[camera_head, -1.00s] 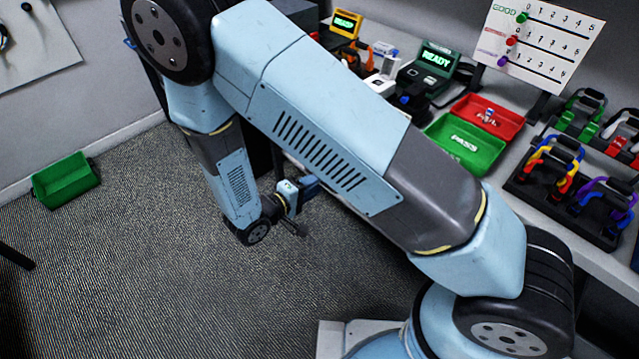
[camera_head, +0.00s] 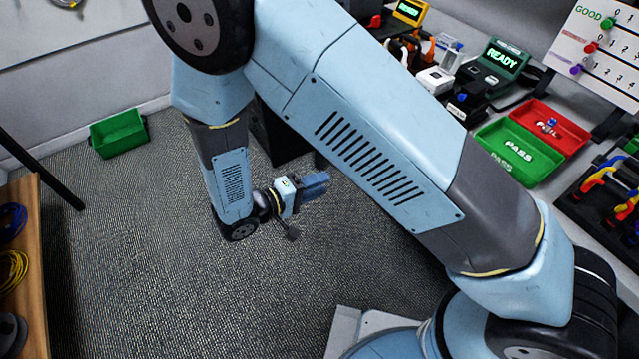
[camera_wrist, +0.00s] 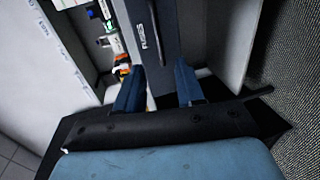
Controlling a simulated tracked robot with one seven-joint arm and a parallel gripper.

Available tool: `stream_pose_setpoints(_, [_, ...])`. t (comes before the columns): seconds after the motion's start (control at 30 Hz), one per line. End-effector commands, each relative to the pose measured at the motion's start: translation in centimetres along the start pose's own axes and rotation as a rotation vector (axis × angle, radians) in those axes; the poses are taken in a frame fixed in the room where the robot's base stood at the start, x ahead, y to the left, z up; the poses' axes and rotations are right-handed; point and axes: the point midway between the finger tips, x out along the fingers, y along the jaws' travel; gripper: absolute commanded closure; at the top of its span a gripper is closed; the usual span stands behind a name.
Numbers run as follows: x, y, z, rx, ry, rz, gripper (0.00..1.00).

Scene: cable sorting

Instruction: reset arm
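My gripper (camera_head: 318,184) is at the end of my folded arm, low over the carpet at the middle of the head view. In the wrist view its two blue fingers (camera_wrist: 158,90) stand apart with a clear gap between them. Nothing is held between them. Behind the gap is a dark panel with white lettering (camera_wrist: 143,35), at a distance from the fingers. My arm hides part of the bench and floor in the head view.
The bench at right bears a green PASS tray (camera_head: 518,152), a red FAIL tray (camera_head: 548,128) and a READY device (camera_head: 499,66). A green bin (camera_head: 118,134) sits by the left wall. A wooden rack with cables (camera_head: 32,250) stands at far left. Carpet between is clear.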

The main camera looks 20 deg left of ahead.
Motion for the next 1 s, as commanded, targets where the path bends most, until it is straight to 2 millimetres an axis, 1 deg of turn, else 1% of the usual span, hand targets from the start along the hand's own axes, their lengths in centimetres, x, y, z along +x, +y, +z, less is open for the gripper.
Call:
stream_pose_setpoints(0.33, [0.1,0.0,0.0,0.000,-0.001,0.000,0.62])
stream_pose_setpoints(0.47, [0.6,0.9,-0.1,0.003,-0.024,-0.013,0.62])
stream_pose_setpoints(0.57, [1.5,2.6,-0.1,0.009,-0.073,-0.044,0.62])
stream_pose_setpoints(0.77, [4.5,7.4,0.5,0.023,-0.207,-0.143,0.62])
stream_pose_setpoints(1.0, [7.8,12.9,2.1,0.051,-0.349,-0.279,0.62])
